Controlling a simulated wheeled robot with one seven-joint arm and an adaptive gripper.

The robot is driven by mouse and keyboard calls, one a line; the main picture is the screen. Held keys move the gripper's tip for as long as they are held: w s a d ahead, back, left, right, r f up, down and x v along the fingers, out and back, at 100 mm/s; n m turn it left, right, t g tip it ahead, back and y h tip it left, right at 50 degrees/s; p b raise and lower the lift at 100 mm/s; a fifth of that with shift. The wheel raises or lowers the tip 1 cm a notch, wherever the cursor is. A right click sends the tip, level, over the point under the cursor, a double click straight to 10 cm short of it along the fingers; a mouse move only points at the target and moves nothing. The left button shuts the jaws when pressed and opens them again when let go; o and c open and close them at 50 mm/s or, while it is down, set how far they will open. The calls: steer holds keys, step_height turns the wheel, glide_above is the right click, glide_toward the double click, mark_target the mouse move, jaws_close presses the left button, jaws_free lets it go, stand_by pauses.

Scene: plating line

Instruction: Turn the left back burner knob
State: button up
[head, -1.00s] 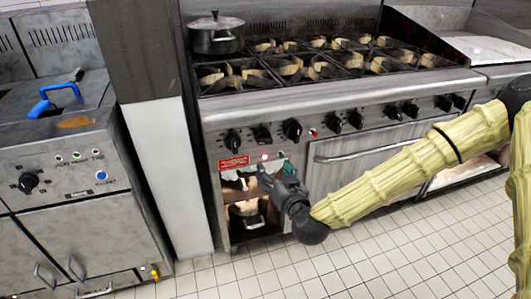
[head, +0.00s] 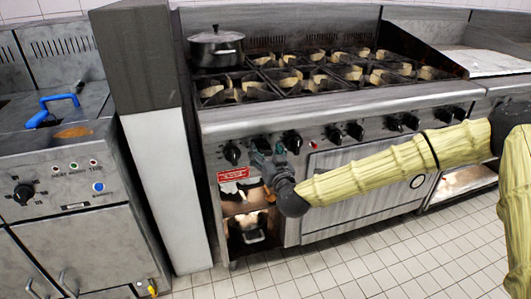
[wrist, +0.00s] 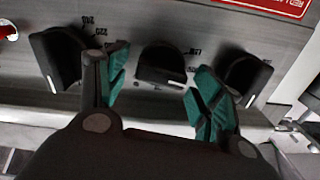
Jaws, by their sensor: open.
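The stove (head: 330,115) has a row of black knobs along its front panel. The leftmost knob (head: 232,152) and the third knob (head: 293,141) show in the head view; the second is mostly hidden behind my gripper (head: 263,152). In the wrist view, the second knob (wrist: 160,66) sits between my two open green-padded fingers, with gaps on both sides. Other knobs flank them at left (wrist: 55,58) and right (wrist: 247,74). I see no contact, and depth is hard to judge. No marking shows which burner each knob serves.
A lidded pot (head: 216,50) stands on the back left burner. A red label (head: 233,175) is below the leftmost knob, above an open compartment holding a pot (head: 252,236). A fryer (head: 70,180) stands left, beyond a pillar (head: 165,185). The tiled floor in front is clear.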

steer(key=shift+w, duration=0.35)
steer(key=shift+a, duration=0.1)
steer(key=c, duration=1)
